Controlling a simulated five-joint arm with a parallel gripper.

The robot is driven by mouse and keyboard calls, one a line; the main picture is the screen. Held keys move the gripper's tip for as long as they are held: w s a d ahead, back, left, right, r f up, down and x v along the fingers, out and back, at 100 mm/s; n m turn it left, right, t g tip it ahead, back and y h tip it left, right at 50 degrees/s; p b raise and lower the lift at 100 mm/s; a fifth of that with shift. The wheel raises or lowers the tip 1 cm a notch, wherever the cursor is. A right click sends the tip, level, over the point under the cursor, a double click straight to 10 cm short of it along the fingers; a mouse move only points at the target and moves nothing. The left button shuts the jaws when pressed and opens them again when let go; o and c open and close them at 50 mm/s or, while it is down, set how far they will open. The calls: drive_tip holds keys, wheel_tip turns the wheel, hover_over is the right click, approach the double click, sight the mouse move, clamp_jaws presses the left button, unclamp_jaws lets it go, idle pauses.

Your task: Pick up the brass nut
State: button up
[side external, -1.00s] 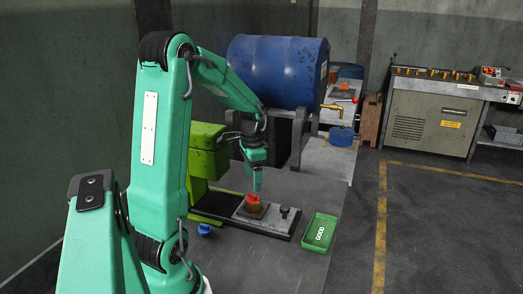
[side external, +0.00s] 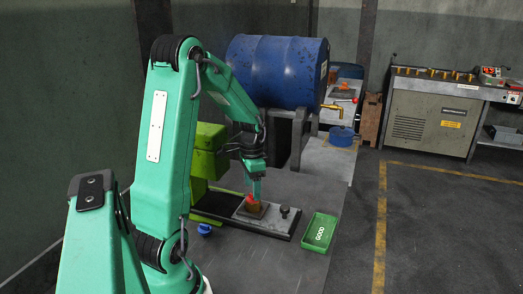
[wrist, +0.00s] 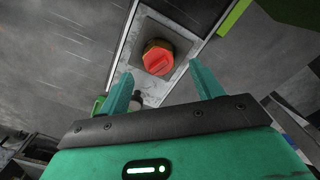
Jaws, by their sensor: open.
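In the wrist view the nut (wrist: 158,58) lies ahead of and between my two green fingertips. My gripper (side external: 256,194) is just above the nut in the side view, and the finger hides part of it. In the wrist view my gripper (wrist: 162,76) is open and empty, with a finger on either side. I cannot tell the exact gap to the nut.
A green tray marked GOOD (side external: 319,232) sits right of the press bed. A dark knob (side external: 285,211) stands on the bed beside the nut. A small blue object (side external: 205,229) lies in front. The green press body (side external: 206,160) stands left, the blue drum (side external: 278,72) behind.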

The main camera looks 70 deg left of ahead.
drive_tip(key=shift+f, duration=2.25)
drive_tip(key=c, duration=1.4)
drive_tip(key=shift+w+r, duration=0.1)
drive_tip(key=shift+r, duration=0.05)
drive_tip(key=shift+r, duration=0.75)
wheel_tip(320, 180, up, 3)
drive_tip(key=shift+d+f, duration=0.1)
drive_tip(key=shift+f, duration=0.1)
drive_tip(key=w+d+r, duration=0.2)
drive_tip(key=d+r, duration=0.4)
drive_tip(key=d, duration=0.5)
drive_tip(key=shift+d+r, duration=0.25)
drive_tip(key=shift+r, duration=0.1)
